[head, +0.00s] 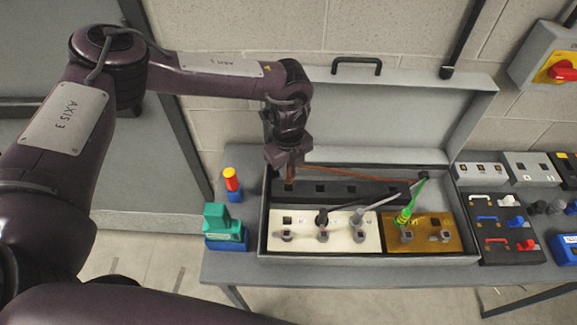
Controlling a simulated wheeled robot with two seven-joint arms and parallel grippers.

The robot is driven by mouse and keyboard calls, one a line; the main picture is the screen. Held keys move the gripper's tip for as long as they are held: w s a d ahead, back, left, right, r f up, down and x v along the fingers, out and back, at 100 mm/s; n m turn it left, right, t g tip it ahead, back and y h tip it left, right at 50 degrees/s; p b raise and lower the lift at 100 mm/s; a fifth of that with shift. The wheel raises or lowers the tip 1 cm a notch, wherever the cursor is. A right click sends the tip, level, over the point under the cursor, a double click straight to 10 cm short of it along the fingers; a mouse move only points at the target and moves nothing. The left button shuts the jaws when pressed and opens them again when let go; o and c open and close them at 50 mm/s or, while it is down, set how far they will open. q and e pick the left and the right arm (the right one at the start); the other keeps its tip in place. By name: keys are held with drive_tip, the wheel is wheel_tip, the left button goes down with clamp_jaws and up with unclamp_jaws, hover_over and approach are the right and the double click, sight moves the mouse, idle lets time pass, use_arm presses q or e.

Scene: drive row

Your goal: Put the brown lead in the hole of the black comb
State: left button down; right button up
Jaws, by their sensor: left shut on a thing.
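The black comb (341,191) is a dark bar with square holes along the back of the open grey case. The brown lead (360,172) runs from my left gripper rightward across the case to the comb's right end. My left gripper (289,166) points down and is shut on the lead's plug end, over the comb's left end. The plug's lower tip is at or just above the comb; I cannot tell whether it is in a hole. My right gripper is not in view.
The case (263,215) holds a white panel (342,241) and a gold panel (434,222) with sockets. Black, grey and green leads cross between the panels and comb. A teal and blue block (224,228) stands left; switch boxes (495,222) stand right.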

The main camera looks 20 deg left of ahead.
sight(289, 175)
use_arm(q)
drive_tip(key=shift+f+b, duration=0.5)
drive_tip(key=shift+f, duration=0.35)
drive_tip(key=shift+f+b, duration=0.3)
drive_tip(key=shift+f, duration=0.2)
drive_tip(key=shift+f, duration=0.2)
drive_tip(key=shift+f, duration=0.15)
drive_tip(key=shift+f+b, duration=1.15)
drive_tip(key=shift+f, duration=0.15)
drive_tip(key=c, duration=1.2)
unclamp_jaws()
